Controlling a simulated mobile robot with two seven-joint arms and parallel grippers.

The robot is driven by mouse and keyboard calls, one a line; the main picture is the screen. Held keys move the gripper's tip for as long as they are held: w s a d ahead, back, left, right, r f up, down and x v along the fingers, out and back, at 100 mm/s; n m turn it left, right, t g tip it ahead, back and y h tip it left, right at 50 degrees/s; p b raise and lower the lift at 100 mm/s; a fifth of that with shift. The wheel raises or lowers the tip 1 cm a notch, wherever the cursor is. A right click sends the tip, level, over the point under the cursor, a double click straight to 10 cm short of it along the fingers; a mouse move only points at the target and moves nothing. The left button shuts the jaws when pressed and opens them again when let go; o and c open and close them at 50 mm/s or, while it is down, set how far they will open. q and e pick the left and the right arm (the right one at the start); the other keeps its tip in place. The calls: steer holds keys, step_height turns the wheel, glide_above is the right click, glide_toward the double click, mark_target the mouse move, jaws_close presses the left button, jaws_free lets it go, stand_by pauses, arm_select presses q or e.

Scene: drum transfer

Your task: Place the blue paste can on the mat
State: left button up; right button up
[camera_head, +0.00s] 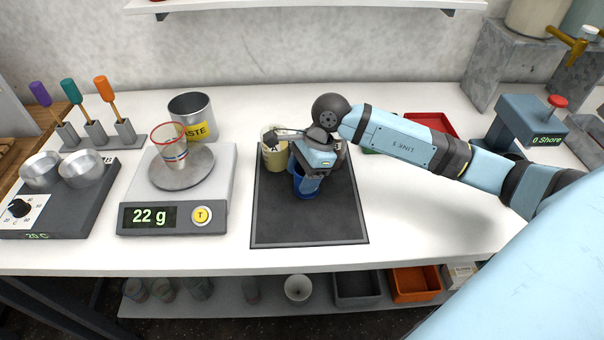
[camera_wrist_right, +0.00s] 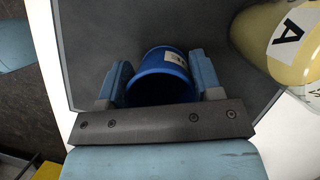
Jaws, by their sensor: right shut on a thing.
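The blue paste can (camera_head: 306,188) is over the dark mat (camera_head: 309,222), near its middle. My right gripper (camera_head: 310,172) is shut on the can from above. In the right wrist view the blue can (camera_wrist_right: 163,72) sits between the two fingers of my right gripper (camera_wrist_right: 160,82), and its open rim faces the camera. The mat fills the background there. I cannot tell whether the can touches the mat. A cream can marked A (camera_head: 273,153) stands on the mat's back left part. Another can at the mat's back right is mostly hidden behind my gripper. My left gripper is not in view.
A scale (camera_head: 177,216) reading 22 g, with a glass beaker (camera_head: 169,146) on it, stands left of the mat. A grey waste bin (camera_head: 193,115) is behind it. A red tray (camera_head: 432,122) lies at the back right. The mat's front part is clear.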

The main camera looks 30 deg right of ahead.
steer(key=shift+f, duration=0.2)
steer(key=o, duration=1)
steer(key=shift+r, duration=0.1)
steer(key=shift+r, duration=0.15)
steer(key=v, duration=1.2)
steer(key=shift+b, duration=0.35)
steer(key=shift+s, duration=0.1)
